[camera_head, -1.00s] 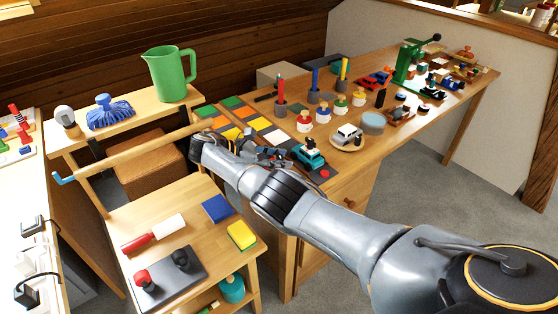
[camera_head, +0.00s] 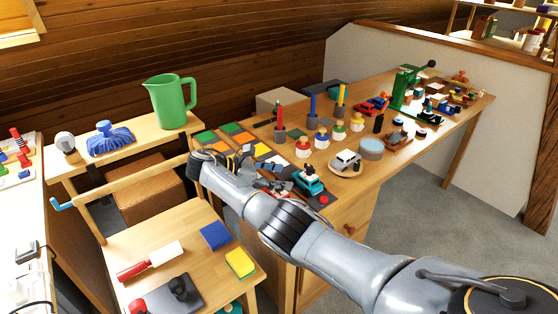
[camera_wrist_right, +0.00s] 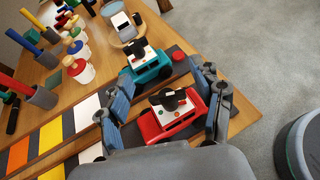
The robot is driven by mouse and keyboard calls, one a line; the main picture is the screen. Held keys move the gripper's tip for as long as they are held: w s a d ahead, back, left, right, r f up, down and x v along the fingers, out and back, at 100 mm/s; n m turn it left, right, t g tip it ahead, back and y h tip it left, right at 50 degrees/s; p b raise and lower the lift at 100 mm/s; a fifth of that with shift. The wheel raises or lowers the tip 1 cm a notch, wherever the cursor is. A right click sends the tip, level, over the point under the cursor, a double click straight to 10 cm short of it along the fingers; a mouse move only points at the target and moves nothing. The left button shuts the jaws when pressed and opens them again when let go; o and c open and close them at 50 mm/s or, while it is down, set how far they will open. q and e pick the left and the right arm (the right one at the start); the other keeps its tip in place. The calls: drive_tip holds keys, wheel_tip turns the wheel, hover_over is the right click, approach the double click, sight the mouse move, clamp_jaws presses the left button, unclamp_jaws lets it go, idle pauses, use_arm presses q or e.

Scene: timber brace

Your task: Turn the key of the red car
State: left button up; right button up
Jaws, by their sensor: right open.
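The red toy car (camera_wrist_right: 153,128) sits on the table in the right wrist view, with a white top plate and a black key (camera_wrist_right: 172,99) on it. My right gripper (camera_wrist_right: 165,88) is open, its fingers on either side of the red car and key. I cannot tell whether they touch the car. In the head view my right gripper (camera_head: 276,184) is low over the near end of the long table and hides most of this car. My left gripper is not in view.
A teal car (camera_wrist_right: 148,67) stands just beyond the red car; it also shows in the head view (camera_head: 309,181). A white car (camera_head: 345,160) and several peg figures stand farther along. Colored tiles (camera_wrist_right: 50,134) lie to the left.

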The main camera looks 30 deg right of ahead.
wheel_tip(320, 180, up, 7)
drive_tip(key=shift+r, duration=0.1)
idle(0.3)
